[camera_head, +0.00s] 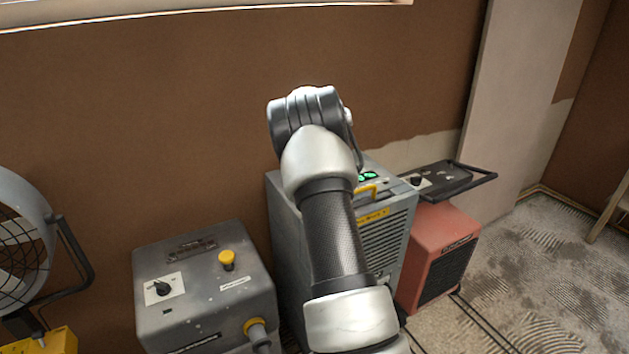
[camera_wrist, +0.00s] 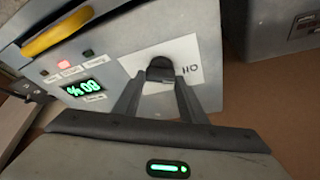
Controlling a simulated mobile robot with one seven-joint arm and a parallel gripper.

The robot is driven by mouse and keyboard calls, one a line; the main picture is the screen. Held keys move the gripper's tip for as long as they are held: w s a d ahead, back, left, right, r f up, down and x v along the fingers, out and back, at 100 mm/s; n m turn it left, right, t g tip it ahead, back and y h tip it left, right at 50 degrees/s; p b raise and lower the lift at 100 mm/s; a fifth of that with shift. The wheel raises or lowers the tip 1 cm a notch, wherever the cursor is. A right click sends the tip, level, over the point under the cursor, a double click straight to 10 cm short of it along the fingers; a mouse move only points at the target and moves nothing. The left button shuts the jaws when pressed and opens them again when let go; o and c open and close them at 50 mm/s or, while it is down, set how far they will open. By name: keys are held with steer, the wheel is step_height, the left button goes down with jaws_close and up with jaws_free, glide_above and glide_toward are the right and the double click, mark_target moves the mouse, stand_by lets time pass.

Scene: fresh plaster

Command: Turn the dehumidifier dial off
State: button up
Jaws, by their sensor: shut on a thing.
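The dehumidifier is a grey cabinet (camera_head: 288,235) with a louvred front, a yellow handle (camera_head: 366,190) and green-lit readouts, partly behind my arm in the head view. In the wrist view its top panel (camera_wrist: 125,68) shows a green percent display (camera_wrist: 85,88), a red light (camera_wrist: 70,66) and the yellow handle (camera_wrist: 57,34). Its black dial (camera_wrist: 160,67) sits on a white label plate with upside-down lettering. My gripper (camera_wrist: 160,82) is shut on the dial, one finger on each side. In the head view my arm hides the gripper and dial.
A grey box (camera_head: 205,310) to the left has its own black knob (camera_head: 161,288) and a yellow button (camera_head: 227,261). A fan (camera_head: 22,245) stands far left. A red heater (camera_head: 440,255) with a dark tray (camera_head: 460,182) above stands right. The brown wall is close behind.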

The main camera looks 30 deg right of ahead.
steer(key=o, duration=1.1)
steer(key=shift+c, duration=0.2)
steer(key=v, duration=1.7)
steer(key=shift+r+p, duration=0.25)
steer(key=shift+p, duration=0.15)
steer(key=shift+w, duration=0.1)
